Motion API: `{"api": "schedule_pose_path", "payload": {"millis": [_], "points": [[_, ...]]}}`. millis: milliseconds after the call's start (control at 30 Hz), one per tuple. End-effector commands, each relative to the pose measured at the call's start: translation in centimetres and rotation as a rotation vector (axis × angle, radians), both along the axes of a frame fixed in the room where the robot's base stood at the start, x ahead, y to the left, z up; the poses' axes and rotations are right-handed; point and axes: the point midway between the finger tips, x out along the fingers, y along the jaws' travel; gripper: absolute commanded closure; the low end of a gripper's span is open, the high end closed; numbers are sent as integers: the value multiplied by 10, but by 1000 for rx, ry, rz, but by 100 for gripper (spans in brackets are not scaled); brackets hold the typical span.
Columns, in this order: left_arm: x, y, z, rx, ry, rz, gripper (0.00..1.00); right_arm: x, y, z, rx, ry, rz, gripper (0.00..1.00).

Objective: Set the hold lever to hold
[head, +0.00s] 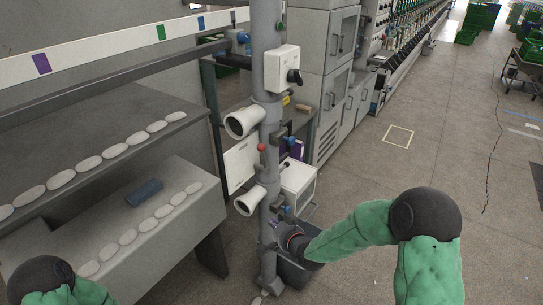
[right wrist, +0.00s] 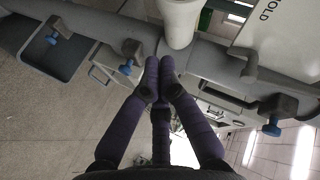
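A white plate (right wrist: 280,32) with lettering that reads partly as HOLD is at the top right of the right wrist view. A short grey lever-like part (right wrist: 249,66) stands at its edge, on the grey post (right wrist: 215,62); I cannot tell its setting. In the head view a white plate (head: 240,165) hangs left of the post, with a red knob (head: 261,147) beside it. My right gripper (head: 275,227) is low at the post. Its purple fingertips (right wrist: 159,70) are together, with nothing seen between them, apart from the grey part. My left gripper is out of view.
White cylinders (head: 243,122) stick out from the post, one (right wrist: 182,22) just beyond my fingertips. Blue-knobbed parts (right wrist: 132,48) sit along the post. A white box with a black knob (head: 294,76) is higher up. Shelves with white pieces (head: 148,225) stand left; floor right is open.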

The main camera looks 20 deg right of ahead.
Motion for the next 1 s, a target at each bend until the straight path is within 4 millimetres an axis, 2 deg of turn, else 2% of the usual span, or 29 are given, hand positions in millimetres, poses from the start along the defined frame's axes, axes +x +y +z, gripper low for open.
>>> {"api": "schedule_pose_path", "payload": {"millis": [33,200,300,400,500,667,767,1000], "points": [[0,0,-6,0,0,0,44,9,-8,22,52,-63,-35,100],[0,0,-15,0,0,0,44,27,-28,100,265,-256,-112,100],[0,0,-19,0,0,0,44,30,-37,140,377,-348,-128,100],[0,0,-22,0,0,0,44,29,-42,170,465,-414,-129,100],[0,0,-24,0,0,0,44,27,-45,188,519,-453,-125,100],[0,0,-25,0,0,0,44,30,-46,198,551,-470,-121,100],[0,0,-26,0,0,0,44,40,-44,198,551,-469,-121,100],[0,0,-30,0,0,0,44,80,-38,202,549,-469,-120,100]]}}
